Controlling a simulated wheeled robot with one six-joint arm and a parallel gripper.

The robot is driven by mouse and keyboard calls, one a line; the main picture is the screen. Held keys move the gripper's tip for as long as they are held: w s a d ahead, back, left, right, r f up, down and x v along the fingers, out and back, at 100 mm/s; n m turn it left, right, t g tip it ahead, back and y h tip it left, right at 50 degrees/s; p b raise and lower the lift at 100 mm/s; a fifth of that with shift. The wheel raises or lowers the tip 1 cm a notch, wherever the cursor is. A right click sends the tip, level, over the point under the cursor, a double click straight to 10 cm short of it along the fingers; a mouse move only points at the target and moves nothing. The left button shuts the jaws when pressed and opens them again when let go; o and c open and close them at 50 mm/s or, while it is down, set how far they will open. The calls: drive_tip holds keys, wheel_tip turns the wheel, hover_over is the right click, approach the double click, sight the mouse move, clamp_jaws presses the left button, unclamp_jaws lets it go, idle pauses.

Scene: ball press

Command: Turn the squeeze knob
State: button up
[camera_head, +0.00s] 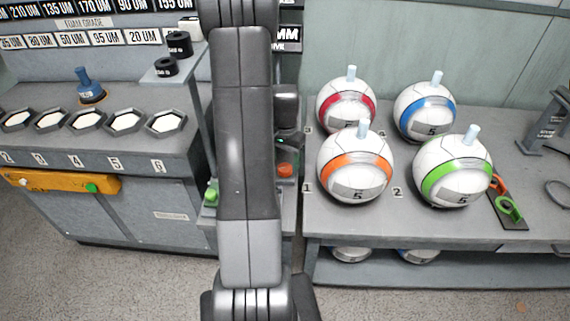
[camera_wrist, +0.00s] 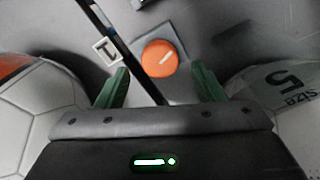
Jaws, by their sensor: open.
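The word "squeeze" is not readable on any knob in either view. A round orange knob (camera_wrist: 160,57) with a white mark shows in the wrist view on a grey surface, just past the fingertips and between them. A small orange knob (camera_head: 285,170) also shows in the head view, right beside my arm. My gripper (camera_wrist: 163,82) is open, its two green fingers apart with nothing held. The knob looks apart from both fingers.
A dark bar (camera_wrist: 124,52) crosses diagonally between the fingers in the wrist view. Balls flank the gripper: one at left (camera_wrist: 40,112), one at right (camera_wrist: 280,105). A green knob (camera_head: 211,195) sits left of my arm. Several balls stand on the right bench (camera_head: 420,225).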

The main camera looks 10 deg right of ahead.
sight(285, 167)
wheel_tip(285, 167, up, 10)
drive_tip(key=shift+r, duration=0.25)
drive_tip(key=shift+f, duration=0.1)
wheel_tip(285, 167, down, 14)
drive_tip(key=shift+r, duration=0.1)
idle(0.7)
drive_tip(key=shift+r, duration=0.15)
